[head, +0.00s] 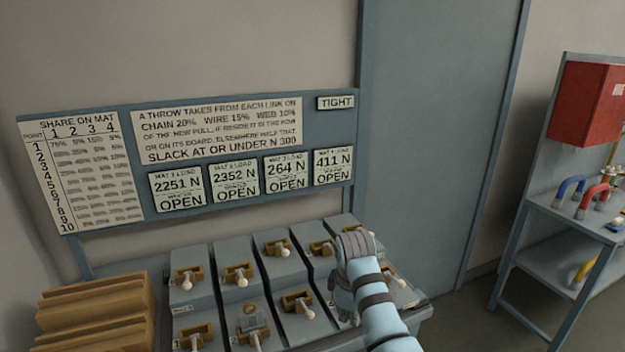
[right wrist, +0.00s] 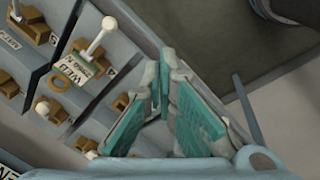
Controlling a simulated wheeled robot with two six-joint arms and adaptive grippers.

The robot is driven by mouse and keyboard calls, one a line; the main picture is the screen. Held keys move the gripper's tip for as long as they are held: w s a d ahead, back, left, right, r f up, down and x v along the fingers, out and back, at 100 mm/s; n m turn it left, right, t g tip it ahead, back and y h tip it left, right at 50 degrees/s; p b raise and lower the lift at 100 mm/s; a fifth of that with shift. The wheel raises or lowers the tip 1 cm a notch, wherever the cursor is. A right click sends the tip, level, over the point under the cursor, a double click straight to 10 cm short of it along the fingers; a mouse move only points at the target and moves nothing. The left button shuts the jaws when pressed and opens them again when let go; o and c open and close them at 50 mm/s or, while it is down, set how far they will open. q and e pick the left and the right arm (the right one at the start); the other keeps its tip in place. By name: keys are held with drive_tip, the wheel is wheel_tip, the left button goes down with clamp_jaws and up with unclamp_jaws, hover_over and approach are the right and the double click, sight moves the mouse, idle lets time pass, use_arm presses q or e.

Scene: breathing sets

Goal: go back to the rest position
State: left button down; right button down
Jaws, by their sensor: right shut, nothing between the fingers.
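My right arm comes in from the lower right in the head view. Its gripper (head: 344,296) hangs over the right part of a grey stepped lever console (head: 200,262) and hides some of its levers. In the right wrist view the gripper's green-padded fingers (right wrist: 163,72) are shut with nothing between them. The console's white-knobbed levers in brown brackets lie to their left; one lever (right wrist: 99,37) carries a white tag. The fingers look apart from that lever. My left gripper is not in view.
Behind the console a board (head: 235,112) shows load readings of 2251, 2352, 264 and 411 N, each marked OPEN, and a TIGHT sign (head: 336,102). Brown slatted blocks (head: 95,312) stand at left. A shelf (head: 562,208) at right holds a red box (head: 585,105) and coloured curved pieces.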

drive_tip(key=w+f+m+t+y, duration=0.1)
drive_tip(key=w+f+m+t, duration=0.35)
drive_tip(key=w+f, duration=0.2)
wheel_tip(320, 180, down, 9)
drive_tip(key=s+d+m+b, duration=0.1)
drive_tip(key=s+d+m, duration=0.1)
drive_tip(key=m, duration=0.2)
drive_tip(key=s+d+f+m+b, duration=0.1)
drive_tip(key=s+d+f+m, duration=0.15)
drive_tip(key=s+f, duration=0.55)
drive_tip(key=s+d+f+m, duration=0.1)
drive_tip(key=s+d+f, duration=0.4)
drive_tip(key=f, duration=0.5)
drive_tip(key=s+d+f+g, duration=0.1)
drive_tip(key=s+d+f, duration=0.2)
drive_tip(key=s, duration=1)
drive_tip(key=s+d+f+g+h+b, duration=0.1)
drive_tip(key=s+f, duration=0.6)
drive_tip(key=s, duration=0.7)
drive_tip(key=s+d+f+g, duration=0.3)
drive_tip(key=s+d+f, duration=0.2)
drive_tip(key=s, duration=0.8)
drive_tip(key=shift+s+m+b, duration=0.15)
drive_tip(key=shift+m+b, duration=0.25)
